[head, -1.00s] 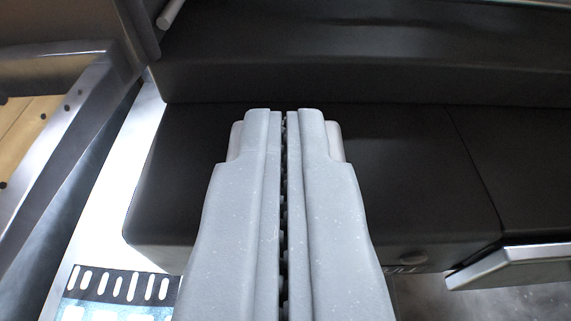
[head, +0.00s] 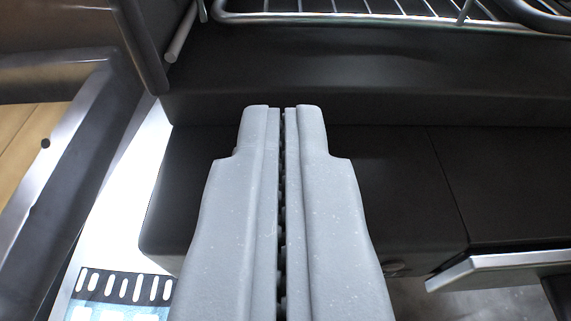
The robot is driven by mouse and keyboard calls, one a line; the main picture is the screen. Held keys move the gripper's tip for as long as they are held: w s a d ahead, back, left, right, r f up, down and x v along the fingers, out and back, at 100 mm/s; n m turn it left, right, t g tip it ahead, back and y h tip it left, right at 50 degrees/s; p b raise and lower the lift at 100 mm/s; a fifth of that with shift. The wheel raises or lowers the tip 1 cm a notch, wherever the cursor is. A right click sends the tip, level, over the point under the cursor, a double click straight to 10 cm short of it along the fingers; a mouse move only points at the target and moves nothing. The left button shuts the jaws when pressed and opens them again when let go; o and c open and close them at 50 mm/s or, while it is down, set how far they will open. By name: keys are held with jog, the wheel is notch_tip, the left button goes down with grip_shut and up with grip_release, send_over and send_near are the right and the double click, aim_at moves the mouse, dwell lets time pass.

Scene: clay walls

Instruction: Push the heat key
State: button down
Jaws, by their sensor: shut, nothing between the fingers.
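My gripper (head: 284,108) is shut and empty, its two grey fingers side by side in the middle of the head view. The fingertips are over the front part of a black appliance (head: 390,185), just below its raised back step. I cannot make out a heat key for certain; the fingers hide the part of the appliance behind them. A small dark oval piece (head: 395,268) shows low on the appliance's front, right of the fingers. I cannot tell whether the fingertips touch the appliance.
A wire rack (head: 370,20) lies across the top. A metal-edged frame (head: 60,150) stands at the left. A silver bar handle (head: 500,267) sticks out at lower right. A slotted, patterned panel (head: 120,290) is at lower left.

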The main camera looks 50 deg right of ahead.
jog(key=r+b+v, duration=0.1)
jog(key=v, duration=0.9)
jog(key=shift+b, duration=0.4)
jog(key=shift+w+a+f, duration=0.1)
jog(key=shift+a, duration=0.05)
